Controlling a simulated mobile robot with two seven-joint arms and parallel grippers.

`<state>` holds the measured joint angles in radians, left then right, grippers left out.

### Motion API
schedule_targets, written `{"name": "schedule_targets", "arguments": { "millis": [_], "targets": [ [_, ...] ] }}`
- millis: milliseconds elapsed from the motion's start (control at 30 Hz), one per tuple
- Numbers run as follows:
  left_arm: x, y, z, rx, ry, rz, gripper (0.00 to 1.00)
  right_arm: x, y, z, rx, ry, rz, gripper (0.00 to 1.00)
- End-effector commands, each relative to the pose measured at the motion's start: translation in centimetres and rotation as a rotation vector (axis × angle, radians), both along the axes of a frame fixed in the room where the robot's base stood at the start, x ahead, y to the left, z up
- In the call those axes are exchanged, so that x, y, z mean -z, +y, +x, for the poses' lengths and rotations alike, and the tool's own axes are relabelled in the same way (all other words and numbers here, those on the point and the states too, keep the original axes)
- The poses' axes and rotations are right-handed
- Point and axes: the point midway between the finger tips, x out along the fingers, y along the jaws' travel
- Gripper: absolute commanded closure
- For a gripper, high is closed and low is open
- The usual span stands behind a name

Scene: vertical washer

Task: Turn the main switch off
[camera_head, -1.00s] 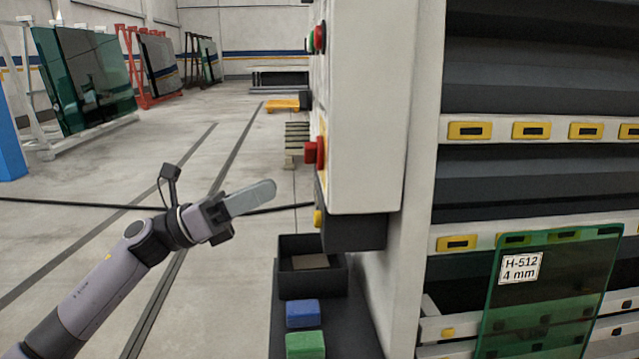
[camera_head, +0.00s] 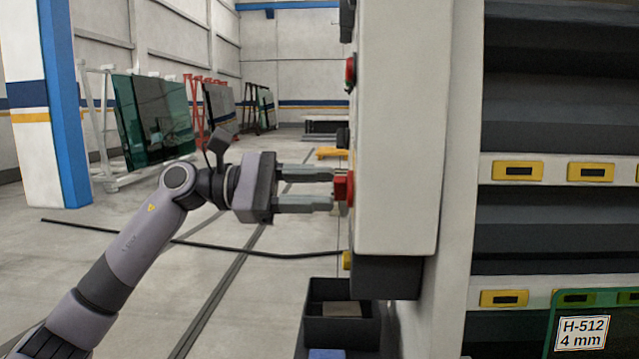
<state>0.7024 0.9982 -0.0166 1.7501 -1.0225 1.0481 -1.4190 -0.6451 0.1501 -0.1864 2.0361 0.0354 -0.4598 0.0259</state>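The main switch (camera_head: 342,187) is a red knob on the left-facing side of the pale control cabinet (camera_head: 402,130), seen edge-on. My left gripper (camera_head: 330,189) comes in from the left at the switch's height. Its two grey fingers are apart, one above the other, with a clear gap between them. The fingertips reach the red knob; whether they touch it or stand around it cannot be told. My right gripper is not in view.
A red button (camera_head: 350,72) sits higher on the same panel and a yellow part (camera_head: 346,260) lower down. A black open bin (camera_head: 342,312) stands below the cabinet. A rack with yellow labels (camera_head: 517,171) fills the right. Open floor lies left.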

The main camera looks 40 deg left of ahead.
Motion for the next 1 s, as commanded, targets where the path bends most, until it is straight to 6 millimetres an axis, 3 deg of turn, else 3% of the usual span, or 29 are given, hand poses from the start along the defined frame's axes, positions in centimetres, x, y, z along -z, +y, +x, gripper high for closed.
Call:
{"name": "schedule_targets", "arguments": {
  "millis": [367,500,1000],
  "targets": [
    [0.04,-0.72,0.44,-0.001,0.001,-0.002,0.62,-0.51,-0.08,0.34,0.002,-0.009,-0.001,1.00],
    [0.04,-0.71,0.43,-0.001,0.001,-0.002,1.00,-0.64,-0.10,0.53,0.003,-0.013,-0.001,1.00],
    [0.06,-0.70,0.41,0.000,0.074,-0.044,1.00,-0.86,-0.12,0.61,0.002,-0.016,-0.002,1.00]
  ]
}}
